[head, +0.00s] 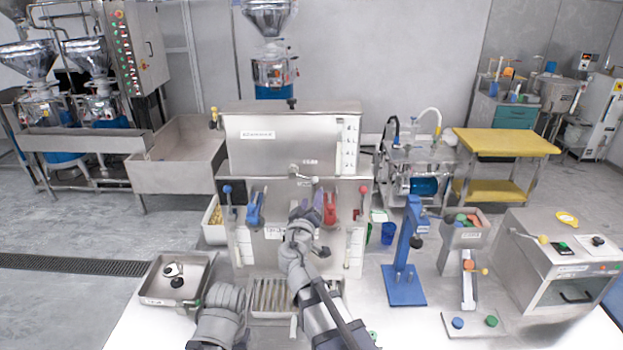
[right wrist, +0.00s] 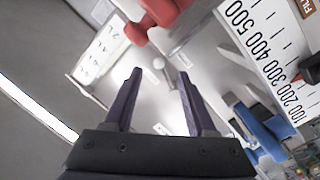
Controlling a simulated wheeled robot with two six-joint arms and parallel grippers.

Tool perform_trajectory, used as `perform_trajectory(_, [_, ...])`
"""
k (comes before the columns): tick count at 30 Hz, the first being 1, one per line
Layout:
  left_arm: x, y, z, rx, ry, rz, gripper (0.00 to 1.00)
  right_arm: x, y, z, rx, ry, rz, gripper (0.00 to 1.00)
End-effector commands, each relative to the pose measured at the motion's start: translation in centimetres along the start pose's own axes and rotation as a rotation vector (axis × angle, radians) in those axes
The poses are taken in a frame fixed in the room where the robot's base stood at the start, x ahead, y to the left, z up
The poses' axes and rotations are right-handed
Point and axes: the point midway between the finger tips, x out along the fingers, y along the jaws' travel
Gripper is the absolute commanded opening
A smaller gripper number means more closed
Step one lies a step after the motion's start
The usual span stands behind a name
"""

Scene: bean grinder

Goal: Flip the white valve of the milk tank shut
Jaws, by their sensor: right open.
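In the right wrist view the white ball of the valve (right wrist: 159,63) shows beyond and between my purple fingertips. My right gripper (head: 316,200) is in front of the lower steel panel, just below the valve. It is open with nothing between its fingers (right wrist: 160,75), and appears apart from the valve. A grey link of my left arm shows at the bottom left of the head view; its gripper is not visible.
A red valve (head: 330,212) and a blue valve (head: 254,210) flank my right gripper on the lower panel. Red and blue ball levers stand at its sides. A blue press (head: 401,265) stands to the right, a steel tray (head: 160,297) to the left.

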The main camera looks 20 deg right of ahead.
Motion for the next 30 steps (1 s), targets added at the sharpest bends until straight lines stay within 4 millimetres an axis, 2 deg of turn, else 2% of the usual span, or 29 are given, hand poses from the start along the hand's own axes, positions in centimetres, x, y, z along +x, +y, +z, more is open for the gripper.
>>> perform_trajectory(9, [-0.2,0.0,0.0,0.000,0.000,0.000,0.00,0.3,0.1,-0.6,-0.008,0.025,-0.003,0.56])
perform_trajectory(13, [-0.2,0.0,0.0,0.000,0.000,0.000,0.00,1.1,0.1,-0.6,-0.008,0.024,-0.002,0.56])
perform_trajectory(17, [-0.2,0.0,0.0,0.000,0.000,0.000,0.00,2.5,0.1,-0.7,-0.008,0.023,-0.001,0.56])
perform_trajectory(25, [-0.2,0.0,0.0,0.000,0.000,0.000,0.00,6.7,0.0,-0.8,-0.008,0.023,-0.002,0.56])
perform_trajectory(30, [-0.2,0.0,0.0,0.000,0.000,0.000,0.00,8.0,0.1,-0.8,-0.008,0.023,-0.002,0.56])
